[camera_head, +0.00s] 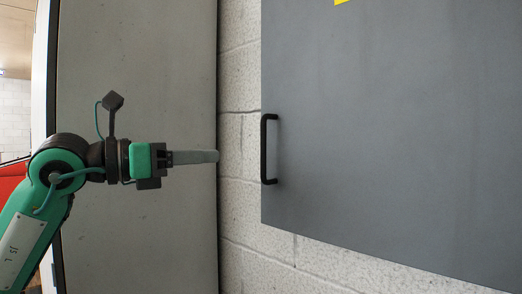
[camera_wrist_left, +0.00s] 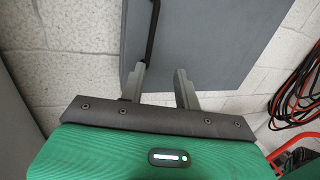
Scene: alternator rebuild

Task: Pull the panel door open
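The panel door (camera_head: 400,130) is a large grey sheet that fills the right of the head view and looks shut against the block wall. Its black bar handle (camera_head: 264,150) stands upright near the door's left edge. My left gripper (camera_head: 216,156) points right toward the handle, level with its middle and short of it in the picture. In the left wrist view, its two grey fingers (camera_wrist_left: 160,72) are apart with nothing between them. The handle (camera_wrist_left: 153,30) lies ahead there, its end near the left fingertip, and the door (camera_wrist_left: 210,40) is behind it. My right gripper is out of view.
A pale block wall (camera_head: 238,130) runs behind the door. A grey slab-like surface (camera_head: 140,240) stands behind my left arm. Black and red cables (camera_wrist_left: 300,92) hang at the right of the left wrist view. A red object (camera_head: 13,178) shows at the far left.

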